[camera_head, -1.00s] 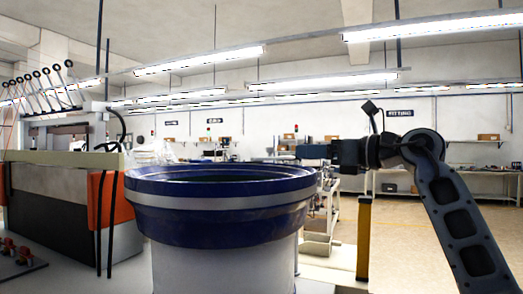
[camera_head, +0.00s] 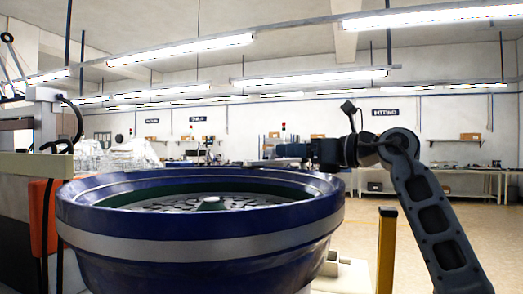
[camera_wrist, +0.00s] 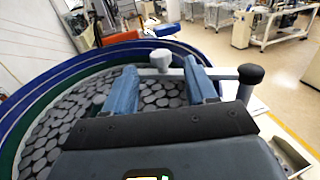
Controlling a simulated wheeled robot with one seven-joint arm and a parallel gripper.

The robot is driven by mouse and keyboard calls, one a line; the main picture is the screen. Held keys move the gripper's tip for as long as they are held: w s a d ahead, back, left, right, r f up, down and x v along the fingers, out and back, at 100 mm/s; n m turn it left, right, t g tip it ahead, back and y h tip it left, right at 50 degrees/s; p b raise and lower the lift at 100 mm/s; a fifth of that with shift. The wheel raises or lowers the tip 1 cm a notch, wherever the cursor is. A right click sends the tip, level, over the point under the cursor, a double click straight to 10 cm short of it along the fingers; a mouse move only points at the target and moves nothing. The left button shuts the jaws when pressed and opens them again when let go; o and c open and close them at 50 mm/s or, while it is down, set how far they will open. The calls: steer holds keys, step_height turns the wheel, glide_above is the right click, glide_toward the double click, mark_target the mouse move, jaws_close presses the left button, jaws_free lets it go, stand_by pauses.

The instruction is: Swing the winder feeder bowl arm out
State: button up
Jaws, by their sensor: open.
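The winder feeder bowl (camera_head: 200,245) is a wide blue bowl with a grey band, full of grey discs. It also shows in the wrist view (camera_wrist: 30,95), with its dark green inner wall. In the wrist view a light grey bar, the bowl arm (camera_wrist: 222,73), crosses the rim. It has a dark-capped post (camera_wrist: 250,75) at its right end and a grey knob (camera_wrist: 161,60) near its left end. My gripper (camera_wrist: 163,72) is open, its blue fingers on either side of the knob with gaps visible. In the head view my gripper (camera_head: 268,162) is above the bowl's far right rim.
A yellow post (camera_head: 386,250) stands right of the bowl. A machine with an orange panel (camera_head: 42,215) is close on the left. Benches (camera_head: 465,182) line the back wall. Open floor lies at the right.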

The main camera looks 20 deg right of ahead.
steer(key=p+x, duration=0.2)
steer(key=x, duration=0.6)
steer(key=shift+d, duration=0.1)
steer(key=c, duration=0.7)
steer(key=shift+r, duration=0.15)
jaws_close()
